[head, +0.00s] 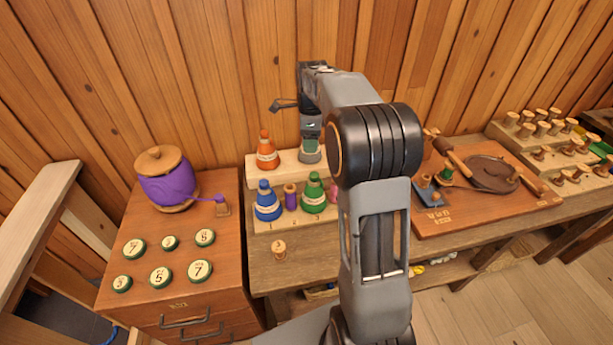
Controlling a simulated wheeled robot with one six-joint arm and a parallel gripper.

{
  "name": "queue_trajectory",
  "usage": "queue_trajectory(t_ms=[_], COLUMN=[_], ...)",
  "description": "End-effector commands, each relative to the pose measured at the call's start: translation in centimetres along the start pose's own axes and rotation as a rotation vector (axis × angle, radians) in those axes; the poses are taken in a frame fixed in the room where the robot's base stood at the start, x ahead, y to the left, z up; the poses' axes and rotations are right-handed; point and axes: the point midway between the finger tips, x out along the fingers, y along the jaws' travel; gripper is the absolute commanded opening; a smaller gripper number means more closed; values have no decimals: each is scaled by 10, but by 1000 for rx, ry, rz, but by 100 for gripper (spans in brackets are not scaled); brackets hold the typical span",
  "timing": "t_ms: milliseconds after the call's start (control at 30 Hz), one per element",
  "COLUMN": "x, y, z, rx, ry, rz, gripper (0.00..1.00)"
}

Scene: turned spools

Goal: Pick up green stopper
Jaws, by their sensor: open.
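A green cone-shaped stopper (313,193) with a pale band stands upright on the lower front step of the wooden stand (283,221). My gripper (311,139) points down over the upper back step, behind and above this green stopper. Its jaws are open, around or just above a grey piece with a dark green top (310,153); I cannot tell whether they touch it. My arm hides part of the stand's right side. Another small green-topped piece (446,174) is on the board at the right.
A blue stopper (267,201) and a small purple piece (291,196) stand left of the green stopper. An orange stopper (266,150) stands on the back step. A purple pot (167,182) and several numbered discs (160,277) are on the left cabinet. A wooden wall rises close behind.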

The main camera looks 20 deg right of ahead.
Motion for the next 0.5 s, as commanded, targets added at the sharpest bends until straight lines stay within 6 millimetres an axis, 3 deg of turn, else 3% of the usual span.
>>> queue_trajectory(t_ms=[500], x=[76], y=[-1], z=[-5], rx=[42], ry=[1], rz=[3], gripper=[63])
